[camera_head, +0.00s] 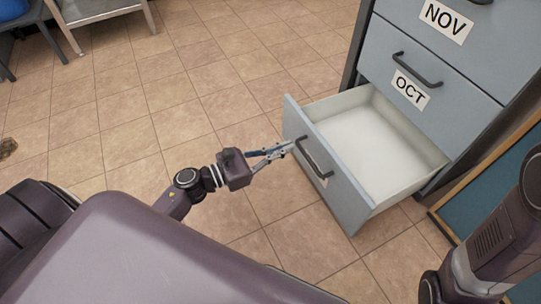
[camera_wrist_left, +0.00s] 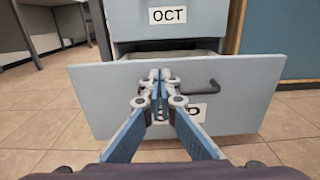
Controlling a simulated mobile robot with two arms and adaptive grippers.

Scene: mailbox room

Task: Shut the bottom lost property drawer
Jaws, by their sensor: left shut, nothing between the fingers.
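The bottom drawer is pulled out from the grey cabinet, its empty white inside (camera_head: 385,140) showing. Its grey front panel (camera_head: 345,198) has a dark bar handle (camera_head: 314,158) and a white label partly hidden. My left gripper (camera_head: 287,148) is shut and empty, its tips at the front panel beside the handle. In the left wrist view the shut fingertips (camera_wrist_left: 160,76) overlap the drawer front (camera_wrist_left: 245,85), left of the visible handle (camera_wrist_left: 195,91). I cannot tell whether they touch it. My right gripper is out of view.
Shut drawers marked OCT (camera_head: 440,70) and NOV (camera_head: 480,32) are above. A blue board with a wooden edge (camera_head: 500,180) stands right of the cabinet. The tiled floor (camera_head: 190,90) left of the drawer is clear.

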